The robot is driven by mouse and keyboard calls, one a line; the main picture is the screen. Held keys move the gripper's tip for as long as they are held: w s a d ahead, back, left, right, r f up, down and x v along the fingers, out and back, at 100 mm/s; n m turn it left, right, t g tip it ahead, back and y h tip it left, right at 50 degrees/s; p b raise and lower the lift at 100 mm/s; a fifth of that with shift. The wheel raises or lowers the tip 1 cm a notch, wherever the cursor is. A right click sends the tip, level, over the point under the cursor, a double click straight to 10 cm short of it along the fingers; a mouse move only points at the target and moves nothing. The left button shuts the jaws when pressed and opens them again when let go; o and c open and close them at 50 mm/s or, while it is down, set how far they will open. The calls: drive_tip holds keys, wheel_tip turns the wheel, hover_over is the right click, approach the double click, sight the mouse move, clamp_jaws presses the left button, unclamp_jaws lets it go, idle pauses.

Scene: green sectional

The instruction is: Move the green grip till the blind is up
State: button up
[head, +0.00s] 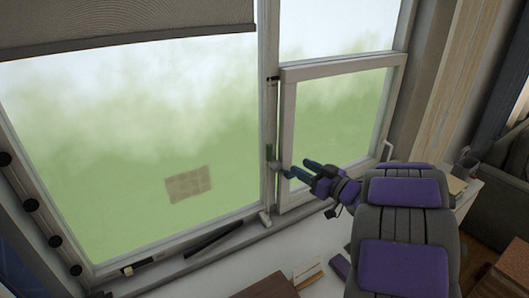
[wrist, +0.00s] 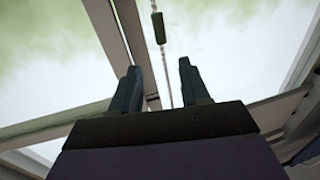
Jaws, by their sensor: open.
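The grey blind (head: 120,18) hangs across the top of the left window pane in the head view, with its bottom edge well above the sill. The small dark green grip (wrist: 158,27) hangs on a thin beaded chain in the wrist view, beyond my fingertips and roughly in line with the gap between them. In the head view the grip (head: 269,152) shows small against the window's middle post. My gripper (head: 297,168) is open and empty, just right of the post. Its two fingers (wrist: 157,66) stand apart in the wrist view, with the chain running down between them.
A hinged window sash (head: 287,130) in a white frame stands right behind my gripper. A window handle (head: 276,168) sits close to my fingertips. Below, the white sill holds a dark bar (head: 213,240) and small items. Furniture stands at the right.

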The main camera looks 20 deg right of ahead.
sight(269, 148)
drive_tip(key=b+x, duration=0.1)
drive_tip(key=x, duration=1.4)
drive_tip(key=shift+w, duration=0.1)
drive_tip(key=shift+c, duration=0.3)
clamp_jaws()
